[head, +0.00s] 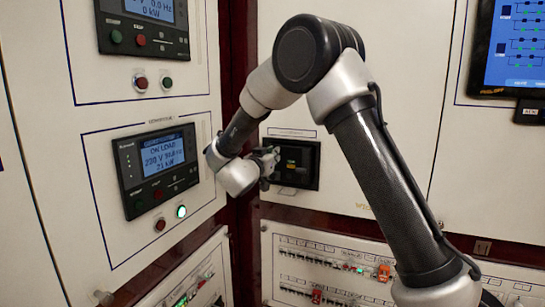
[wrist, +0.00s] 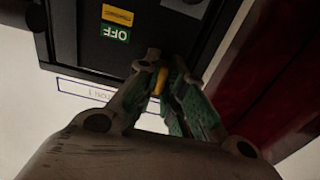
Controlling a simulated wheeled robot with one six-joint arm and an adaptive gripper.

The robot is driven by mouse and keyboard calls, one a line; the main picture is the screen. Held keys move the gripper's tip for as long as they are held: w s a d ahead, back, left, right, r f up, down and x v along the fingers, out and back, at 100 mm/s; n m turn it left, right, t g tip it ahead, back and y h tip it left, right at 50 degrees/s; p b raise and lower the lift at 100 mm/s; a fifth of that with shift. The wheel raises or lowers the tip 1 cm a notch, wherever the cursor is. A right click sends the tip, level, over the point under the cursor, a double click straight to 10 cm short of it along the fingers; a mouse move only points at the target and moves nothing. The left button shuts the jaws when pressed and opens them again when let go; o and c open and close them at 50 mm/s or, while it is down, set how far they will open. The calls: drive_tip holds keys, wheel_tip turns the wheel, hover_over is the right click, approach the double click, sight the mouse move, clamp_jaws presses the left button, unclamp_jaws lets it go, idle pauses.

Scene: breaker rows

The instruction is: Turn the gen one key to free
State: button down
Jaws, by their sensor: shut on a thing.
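My gripper (head: 268,163) is at the black switch unit (head: 308,165) on the cabinet wall near the corner. In the wrist view the gripper (wrist: 162,82) is shut on a small yellow piece, which looks like the gen one key (wrist: 160,82). Only a sliver of the key shows between the fingertips, so its turn angle cannot be told. The black unit in the wrist view (wrist: 170,40) appears upside down, with a green OFF window (wrist: 115,33) and a yellow window (wrist: 117,15). A partly hidden label (wrist: 85,90) lies beside its edge.
A generator controller (head: 158,170) reading ON LOAD is on the left wall, with a lit green button (head: 181,211) below it. Breaker rows (head: 335,265) run along the lower panel. A dark red post (head: 243,220) stands at the corner close to my gripper.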

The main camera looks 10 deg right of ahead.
drive_tip(key=c, duration=1.5)
unclamp_jaws()
drive_tip(key=shift+s+a, duration=0.1)
drive_tip(key=v, duration=1.1)
drive_tip(key=shift+s+a, duration=0.2)
drive_tip(key=shift+s, duration=0.15)
